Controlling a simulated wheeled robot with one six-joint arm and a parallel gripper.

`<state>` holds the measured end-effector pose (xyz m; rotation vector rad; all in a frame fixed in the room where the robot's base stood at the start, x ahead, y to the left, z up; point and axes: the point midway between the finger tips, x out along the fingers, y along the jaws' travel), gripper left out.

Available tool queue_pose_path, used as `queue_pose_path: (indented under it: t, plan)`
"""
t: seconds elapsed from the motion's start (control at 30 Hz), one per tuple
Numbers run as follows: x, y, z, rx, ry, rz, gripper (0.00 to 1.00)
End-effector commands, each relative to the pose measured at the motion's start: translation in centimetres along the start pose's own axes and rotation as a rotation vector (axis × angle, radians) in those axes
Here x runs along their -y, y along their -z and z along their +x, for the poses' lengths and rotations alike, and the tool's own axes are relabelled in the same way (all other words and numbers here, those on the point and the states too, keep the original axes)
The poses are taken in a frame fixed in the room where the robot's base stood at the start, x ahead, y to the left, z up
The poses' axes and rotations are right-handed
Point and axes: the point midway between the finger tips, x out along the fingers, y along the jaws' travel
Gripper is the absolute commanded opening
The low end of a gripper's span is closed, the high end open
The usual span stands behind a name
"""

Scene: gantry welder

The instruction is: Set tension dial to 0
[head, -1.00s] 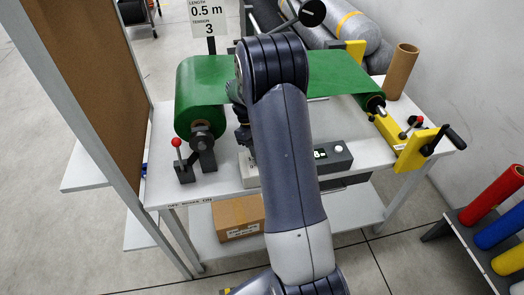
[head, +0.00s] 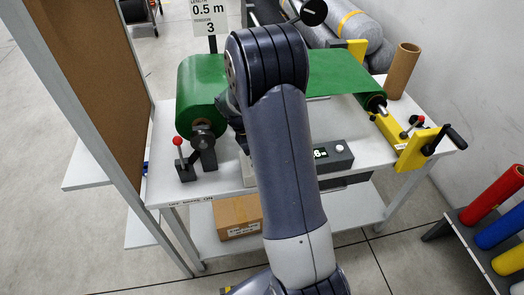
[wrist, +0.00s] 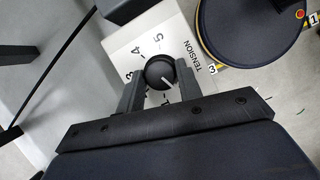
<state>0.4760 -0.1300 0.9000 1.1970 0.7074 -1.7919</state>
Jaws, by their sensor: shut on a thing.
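The tension dial is a round black knob (wrist: 160,71) on a white panel (wrist: 117,45) printed TENSION, in the wrist view. The numbers 3, 4 and 5 read clearly around its upper side; lower numbers are partly covered by my gripper. A short white line shows on the knob, but which number it meets I cannot tell. My gripper (wrist: 161,84) is shut on the knob, one finger on each side. In the head view my arm hides the dial and the gripper; only the left edge of the panel (head: 246,171) shows.
A green roll (head: 200,97) on the bench (head: 226,181) stretches its sheet behind my arm. A sign (head: 209,17) reads 0.5 m and 3.

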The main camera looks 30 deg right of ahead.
Motion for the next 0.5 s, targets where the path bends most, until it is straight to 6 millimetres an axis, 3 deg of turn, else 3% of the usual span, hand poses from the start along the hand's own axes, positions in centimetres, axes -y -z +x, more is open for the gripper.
queue_pose_path:
  t: [0.5]
  plan:
    - [0.0,0.01,-0.04,-0.001,-0.019,-0.042,0.11]
